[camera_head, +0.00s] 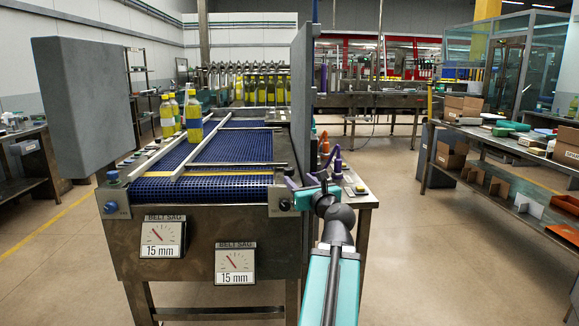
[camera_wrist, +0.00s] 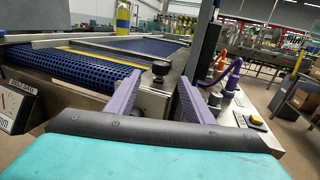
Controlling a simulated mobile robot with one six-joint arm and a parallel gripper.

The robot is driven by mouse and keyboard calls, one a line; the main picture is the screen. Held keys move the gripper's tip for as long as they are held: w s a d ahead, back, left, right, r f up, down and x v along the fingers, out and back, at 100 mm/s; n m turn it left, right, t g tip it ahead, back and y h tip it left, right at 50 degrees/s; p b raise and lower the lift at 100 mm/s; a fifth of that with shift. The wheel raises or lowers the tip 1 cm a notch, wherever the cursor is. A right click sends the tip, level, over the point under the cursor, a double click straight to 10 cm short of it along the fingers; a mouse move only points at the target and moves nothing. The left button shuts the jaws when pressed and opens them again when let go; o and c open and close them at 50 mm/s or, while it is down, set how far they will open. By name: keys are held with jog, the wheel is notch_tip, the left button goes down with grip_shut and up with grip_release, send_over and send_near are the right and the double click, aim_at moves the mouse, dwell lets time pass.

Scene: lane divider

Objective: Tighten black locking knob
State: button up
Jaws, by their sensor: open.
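The black locking knob (camera_wrist: 160,68) shows in the wrist view on top of a metal bracket at the near right corner of the conveyor. My gripper (camera_wrist: 158,88) is open, its two purple fingers apart. In the wrist picture the knob appears between and just beyond the fingertips, and neither finger visibly touches it. In the head view my gripper (camera_head: 310,183) is beside the conveyor's right corner; I cannot make out the knob there. The lane divider rail (camera_head: 190,148) runs along the blue belt (camera_head: 225,187).
Tall grey panels (camera_head: 85,105) flank the conveyor. A side table (camera_wrist: 255,125) with a yellow button box (camera_wrist: 257,122) and orange and purple items is at the right. The floor (camera_head: 430,250) further right is clear.

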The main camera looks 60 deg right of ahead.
aim_at(291, 173)
jog(key=shift+p+x, duration=1.2)
jog(key=shift+p, duration=3)
jog(key=shift+w+d+f, duration=0.1)
jog(key=shift+w+d, duration=0.25)
jog(key=shift+x, duration=3.4)
jog(key=c, duration=1)
jog(key=shift+d, duration=0.55)
jog(key=shift+c, duration=0.2)
jog(key=shift+a, duration=0.5)
